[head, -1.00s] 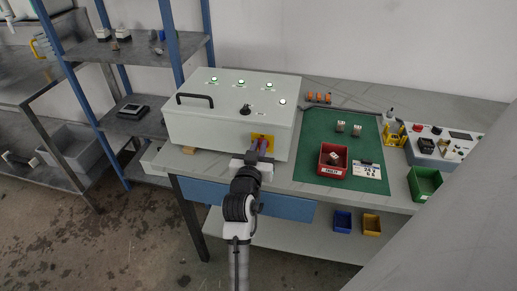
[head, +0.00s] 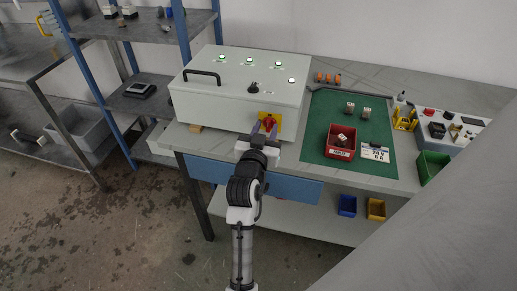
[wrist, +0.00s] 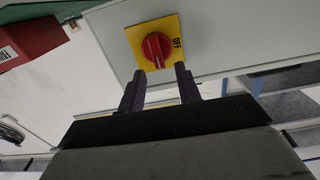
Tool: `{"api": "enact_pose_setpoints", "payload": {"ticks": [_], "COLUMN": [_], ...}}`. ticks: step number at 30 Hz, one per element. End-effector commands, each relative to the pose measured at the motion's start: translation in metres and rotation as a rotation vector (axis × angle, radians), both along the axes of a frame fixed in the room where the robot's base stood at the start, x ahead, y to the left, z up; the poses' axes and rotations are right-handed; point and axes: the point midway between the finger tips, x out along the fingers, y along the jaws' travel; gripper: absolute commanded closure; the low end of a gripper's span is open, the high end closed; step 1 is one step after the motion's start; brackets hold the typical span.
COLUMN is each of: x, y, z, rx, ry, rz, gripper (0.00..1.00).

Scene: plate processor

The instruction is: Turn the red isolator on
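The red isolator (wrist: 157,49) is a round red knob with a white mark on a yellow square plate (wrist: 172,27). "OFF" is printed on the plate in the wrist view. It is on the front face of the white processor box (head: 235,100), and the knob also shows in the head view (head: 268,122). My gripper (wrist: 158,76) is open, with its two dark fingers apart just short of the knob. The fingertips point at the knob, one toward each side, and nothing is between them. In the head view my gripper (head: 264,130) is close in front of the plate.
The box top has several green-lit buttons, a black selector (head: 253,88) and a black handle (head: 202,77). To the right, a green mat (head: 318,130) holds a red bin (head: 341,141). A blue-post shelf (head: 183,55) stands to the left. The floor in front is clear.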

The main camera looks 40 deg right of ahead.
Motion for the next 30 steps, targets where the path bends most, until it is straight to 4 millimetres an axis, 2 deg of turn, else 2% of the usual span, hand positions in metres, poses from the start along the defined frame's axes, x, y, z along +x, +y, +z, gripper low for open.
{"api": "enact_pose_setpoints", "payload": {"ticks": [4, 12, 14, 21, 30], "x": [-0.022, -0.065, -0.067, -0.077, -0.079], "y": [0.026, 0.075, 0.078, 0.089, 0.092], "z": [-0.005, -0.003, 0.003, 0.001, 0.000], "rx": [0.001, 0.002, 0.004, 0.003, 0.001], "ry": [0.001, 0.001, 0.005, 0.003, -0.001], "rz": [0.002, 0.002, -0.001, -0.001, 0.000], "gripper": [0.66, 0.66, 0.66, 0.66, 0.66]}}
